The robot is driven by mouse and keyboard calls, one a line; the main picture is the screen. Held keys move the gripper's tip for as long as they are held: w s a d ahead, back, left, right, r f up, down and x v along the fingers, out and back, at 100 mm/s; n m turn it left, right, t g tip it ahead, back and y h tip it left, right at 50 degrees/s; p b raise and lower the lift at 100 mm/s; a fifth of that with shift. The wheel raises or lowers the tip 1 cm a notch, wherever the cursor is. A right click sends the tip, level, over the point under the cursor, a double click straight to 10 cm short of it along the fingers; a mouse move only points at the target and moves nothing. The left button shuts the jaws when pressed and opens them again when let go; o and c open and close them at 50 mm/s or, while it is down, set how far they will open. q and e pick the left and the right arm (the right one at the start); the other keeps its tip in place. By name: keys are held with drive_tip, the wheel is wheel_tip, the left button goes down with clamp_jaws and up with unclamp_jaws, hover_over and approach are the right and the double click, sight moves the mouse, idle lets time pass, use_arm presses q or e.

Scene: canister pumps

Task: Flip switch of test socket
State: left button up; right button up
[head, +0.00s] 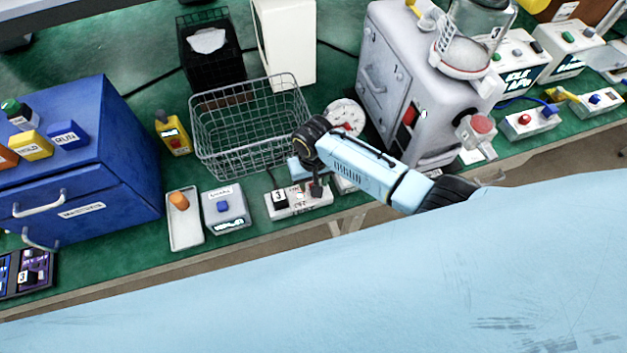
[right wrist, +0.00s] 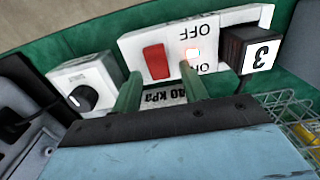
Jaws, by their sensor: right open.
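The test socket is a white box (head: 285,206) near the table's front edge, and it also shows in the right wrist view (right wrist: 133,45). A black plug (right wrist: 248,48) labelled 3 sits at the box's end. My right gripper (right wrist: 160,73) is open, with its green fingers apart on either side of the red switch. I cannot tell whether they touch the box. In the head view my right arm covers part of the socket. My left gripper is not in view.
A knob box (right wrist: 82,97) lies beside the socket. A blue-button box (head: 225,210) and a tray (head: 185,240) with an orange piece stand to the left. A wire basket (head: 225,150) is behind; a large grey machine (head: 440,100) is at the right.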

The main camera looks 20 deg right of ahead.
drive_tip(key=shift+c, duration=0.3)
clamp_jaws()
drive_tip(key=t+p, duration=0.1)
drive_tip(key=p, duration=0.1)
drive_tip(key=s+t+p, duration=0.1)
drive_tip(key=p, duration=0.1)
drive_tip(key=shift+r, duration=0.3)
drive_tip(key=shift+f+t+p, duration=0.2)
drive_tip(key=shift+t+p, duration=0.2)
drive_tip(key=shift+t, duration=0.3)
drive_tip(key=shift+o, duration=0.3)
unclamp_jaws()
